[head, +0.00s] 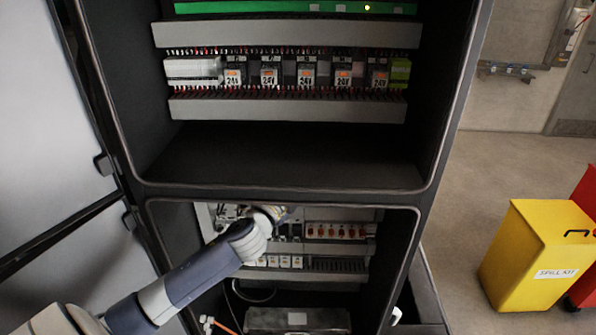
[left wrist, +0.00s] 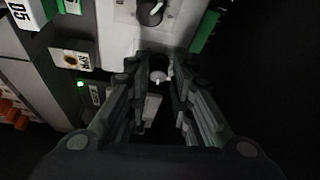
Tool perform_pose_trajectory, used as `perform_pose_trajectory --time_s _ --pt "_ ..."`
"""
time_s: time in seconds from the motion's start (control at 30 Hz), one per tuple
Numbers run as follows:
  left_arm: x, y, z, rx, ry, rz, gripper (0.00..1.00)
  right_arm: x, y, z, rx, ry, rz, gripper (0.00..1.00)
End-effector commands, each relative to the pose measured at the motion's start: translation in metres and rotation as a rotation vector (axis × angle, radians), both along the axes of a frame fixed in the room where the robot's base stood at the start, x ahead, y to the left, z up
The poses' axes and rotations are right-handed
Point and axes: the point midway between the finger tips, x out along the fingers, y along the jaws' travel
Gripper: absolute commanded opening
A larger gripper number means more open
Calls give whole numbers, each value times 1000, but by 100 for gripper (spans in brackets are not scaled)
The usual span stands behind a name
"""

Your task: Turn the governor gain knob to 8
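My left arm reaches into the lower cabinet compartment in the head view, with the left gripper (head: 272,213) at its upper left, in front of the light device panel. In the left wrist view the left gripper (left wrist: 159,72) has its two fingers apart. A small round pale knob (left wrist: 158,76) with a light mark shows between the fingertips, and no finger clearly touches it. A larger dark knob (left wrist: 150,12) with a light pointer sits on the light grey panel (left wrist: 118,22) above. I cannot read which knob is the governor gain. My right gripper is not in view.
The compartment edge (head: 290,199) frames the arm. Red-marked breakers (head: 337,231) and wire ducts sit right of the gripper. Relays marked 24V (head: 270,75) are in the upper compartment. An open door (head: 50,110) stands left. A yellow spill kit bin (head: 535,255) is on the floor.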

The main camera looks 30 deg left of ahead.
Motion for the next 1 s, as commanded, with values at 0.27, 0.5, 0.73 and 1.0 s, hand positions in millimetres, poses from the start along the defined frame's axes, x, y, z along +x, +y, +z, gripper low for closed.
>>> perform_pose_trajectory --time_s 0.27,0.5,0.73,1.0 --pt "0 0 0 -1 0 -1 37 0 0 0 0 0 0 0" --pt "-7 -2 -2 -2 2 -3 37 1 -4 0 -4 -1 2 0" --pt "-38 -7 -5 -4 4 -2 37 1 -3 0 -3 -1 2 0" --pt "-80 -14 -7 -3 3 -3 37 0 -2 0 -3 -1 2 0"
